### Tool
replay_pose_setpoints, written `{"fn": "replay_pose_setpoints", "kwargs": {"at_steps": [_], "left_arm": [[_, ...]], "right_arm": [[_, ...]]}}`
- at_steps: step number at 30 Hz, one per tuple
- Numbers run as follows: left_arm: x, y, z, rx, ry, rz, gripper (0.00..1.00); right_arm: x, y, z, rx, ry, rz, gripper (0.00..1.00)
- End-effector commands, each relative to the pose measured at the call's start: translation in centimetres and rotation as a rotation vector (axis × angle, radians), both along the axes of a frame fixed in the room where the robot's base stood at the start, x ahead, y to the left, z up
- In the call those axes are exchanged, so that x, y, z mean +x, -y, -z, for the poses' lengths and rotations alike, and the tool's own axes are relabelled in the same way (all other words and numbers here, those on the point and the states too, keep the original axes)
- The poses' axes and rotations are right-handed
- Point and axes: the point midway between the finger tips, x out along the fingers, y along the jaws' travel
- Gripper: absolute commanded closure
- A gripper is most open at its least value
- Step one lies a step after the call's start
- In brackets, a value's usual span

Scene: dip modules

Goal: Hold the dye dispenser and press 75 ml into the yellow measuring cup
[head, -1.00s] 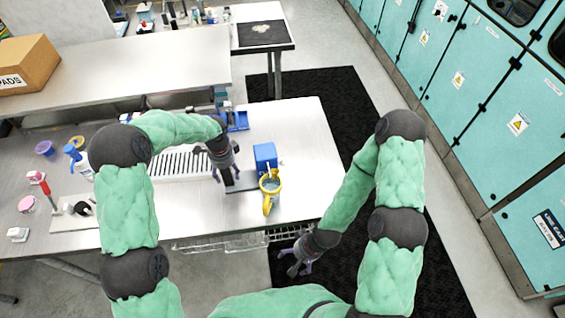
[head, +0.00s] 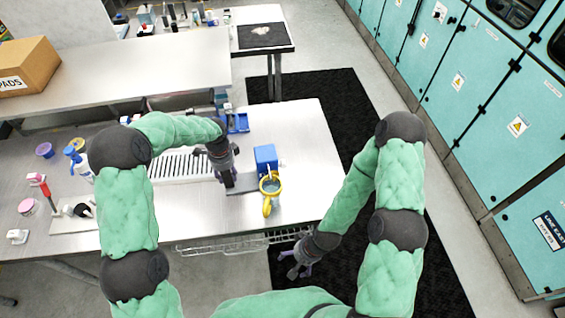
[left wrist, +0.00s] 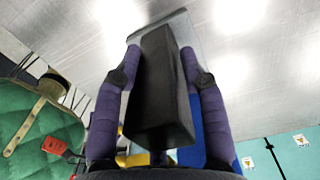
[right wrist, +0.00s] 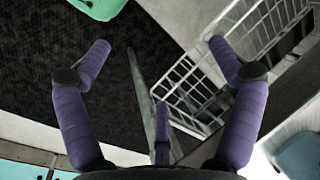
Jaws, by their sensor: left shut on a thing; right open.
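The dye dispenser has a blue box (head: 265,157) and a grey base plate (head: 241,191). A black block (left wrist: 160,95), which seems to be its body, fills the left wrist view. My left gripper (head: 228,180) is shut on this black block, a finger on each side. The yellow measuring cup (head: 276,184) stands upright close in front of the blue box, its handle towards me; a small yellow part shows low in the left wrist view. Its fill level is too small to read. My right gripper (head: 297,270) is open and empty, below the table's front edge.
A wire basket (head: 235,242) hangs under the table's front edge, close to my right gripper; it also shows in the right wrist view (right wrist: 190,85). A slotted white rack (head: 180,167) lies left of the dispenser. The table (head: 310,190) is clear to the right of the cup.

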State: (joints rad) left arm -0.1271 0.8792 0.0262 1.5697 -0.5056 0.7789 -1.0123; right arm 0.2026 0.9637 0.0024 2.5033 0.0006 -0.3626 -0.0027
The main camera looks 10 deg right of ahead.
Motion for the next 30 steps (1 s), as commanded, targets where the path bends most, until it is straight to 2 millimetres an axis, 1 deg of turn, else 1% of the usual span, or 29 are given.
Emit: {"fn": "replay_pose_setpoints", "kwargs": {"at_steps": [8, 9, 11, 12, 14, 15, 17, 18, 19, 23, 26, 30], "left_arm": [[-0.1, 0.0, 0.1, 0.000, -0.002, 0.001, 0.87], [-0.1, 0.0, 0.1, 0.000, -0.002, 0.001, 0.87], [-0.1, 0.0, 0.1, 0.000, -0.002, 0.000, 0.87], [-0.1, 0.0, 0.1, 0.000, -0.002, 0.000, 0.87], [-0.1, 0.0, 0.1, 0.000, -0.002, 0.000, 0.87], [-0.1, 0.0, 0.1, 0.000, -0.003, 0.000, 0.87], [-0.1, 0.0, 0.1, 0.000, -0.003, 0.000, 0.87], [-0.1, 0.0, 0.1, 0.000, -0.003, 0.001, 0.87], [-0.1, 0.0, 0.1, 0.000, -0.003, 0.001, 0.87], [-0.1, 0.0, 0.1, 0.000, -0.003, 0.001, 0.87], [-0.1, 0.0, 0.1, 0.000, -0.003, 0.001, 0.87], [-0.1, 0.0, 0.1, 0.000, -0.003, 0.001, 0.87]], "right_arm": [[0.0, 0.0, 0.0, 0.000, 0.000, 0.000, 0.08], [0.0, 0.0, 0.0, 0.000, 0.000, 0.000, 0.13], [0.0, 0.0, 0.0, 0.000, -0.002, 0.002, 0.30], [0.1, 0.0, 0.0, 0.002, -0.005, 0.004, 0.42], [0.3, 0.0, 0.0, 0.005, -0.018, 0.011, 0.58], [0.5, 0.1, 0.0, 0.008, -0.030, 0.020, 0.70], [0.7, 0.1, 0.0, 0.015, -0.062, 0.035, 0.87], [1.0, 0.2, -0.1, 0.020, -0.086, 0.047, 0.98], [1.2, 0.3, -0.2, 0.023, -0.109, 0.058, 1.00], [2.0, 1.0, -0.7, 0.026, -0.222, 0.112, 1.00], [2.7, 1.9, -1.3, 0.014, -0.312, 0.156, 1.00], [3.6, 3.5, -2.6, -0.024, -0.438, 0.218, 1.00]]}}
